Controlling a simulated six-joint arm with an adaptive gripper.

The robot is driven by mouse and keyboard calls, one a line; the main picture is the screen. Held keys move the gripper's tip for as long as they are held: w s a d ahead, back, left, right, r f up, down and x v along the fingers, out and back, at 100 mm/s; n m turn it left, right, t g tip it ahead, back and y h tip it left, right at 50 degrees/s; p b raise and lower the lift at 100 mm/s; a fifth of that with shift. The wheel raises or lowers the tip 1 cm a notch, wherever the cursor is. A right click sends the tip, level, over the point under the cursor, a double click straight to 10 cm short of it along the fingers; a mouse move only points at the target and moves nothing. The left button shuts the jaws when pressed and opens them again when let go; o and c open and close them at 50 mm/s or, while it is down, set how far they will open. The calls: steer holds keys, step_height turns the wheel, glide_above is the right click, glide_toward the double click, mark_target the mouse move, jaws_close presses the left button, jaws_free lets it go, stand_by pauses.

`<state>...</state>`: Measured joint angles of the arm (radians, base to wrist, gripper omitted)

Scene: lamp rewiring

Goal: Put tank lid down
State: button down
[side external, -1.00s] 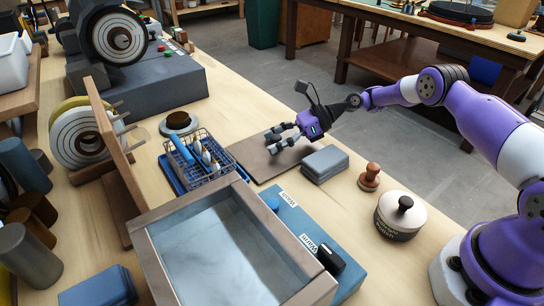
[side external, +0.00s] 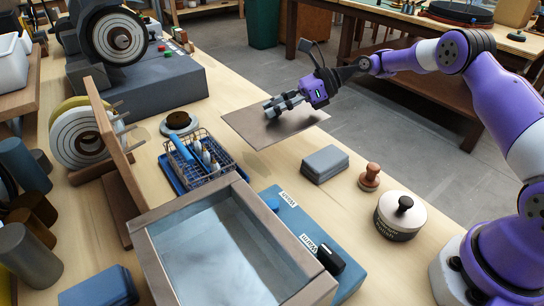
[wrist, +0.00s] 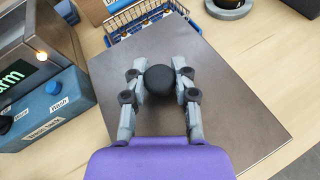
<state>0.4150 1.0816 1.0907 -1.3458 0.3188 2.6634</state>
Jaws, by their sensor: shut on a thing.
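The tank lid (side external: 275,124) is a flat grey-brown plate with a round black knob (wrist: 160,81) at its middle. My gripper (side external: 284,102) is shut on the knob, one finger on each side of it in the wrist view. The lid appears raised above the bench and roughly level. The open tank (side external: 225,240) has a brown-grey rim and bluish water inside. It stands on a blue base in front of the lid, to the lower left, and its corner shows at the left of the wrist view.
A wire basket (side external: 200,162) with blue-and-white tools stands between the lid and the tank's far end. A grey block (side external: 325,164), a brown-handled stamp (side external: 369,177) and a round black-knobbed pot (side external: 400,215) stand on the right. Bare bench lies around them.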

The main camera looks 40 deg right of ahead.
steer(key=s+d+r+m+t+h, duration=0.2)
steer(key=s+d+r+m+t, duration=0.15)
steer(key=r, duration=0.55)
steer(key=s+d+r+m+t+h, duration=0.1)
steer(key=s+m+t+h, duration=0.2)
steer(key=s, duration=0.8)
steer(key=shift+d+r+m+h, duration=0.2)
steer(key=shift+r+m+h, duration=0.15)
steer(key=shift+m+h, duration=0.2)
steer(key=shift+m, duration=0.3)
steer(key=w+f, duration=0.2)
steer(key=w, duration=0.4)
steer(key=w+d+f, duration=0.1)
steer(key=w+f, duration=0.1)
steer(key=w, duration=0.5)
steer(key=w+d+f, duration=0.1)
steer(key=w, duration=0.5)
steer(key=shift+w+f, duration=0.15)
steer(key=shift+f, duration=0.25)
steer(key=shift+h, duration=0.25)
steer(key=shift+w+a+f, duration=0.75)
steer(key=shift+w+f, duration=0.6)
steer(key=shift+f, duration=0.75)
steer(key=shift+w+a+f, duration=0.75)
steer(key=shift+w+f, duration=0.65)
steer(key=shift+f, duration=0.7)
steer(key=shift+w+a+f, duration=0.75)
steer(key=shift+w+f, duration=0.6)
steer(key=shift+f, duration=0.75)
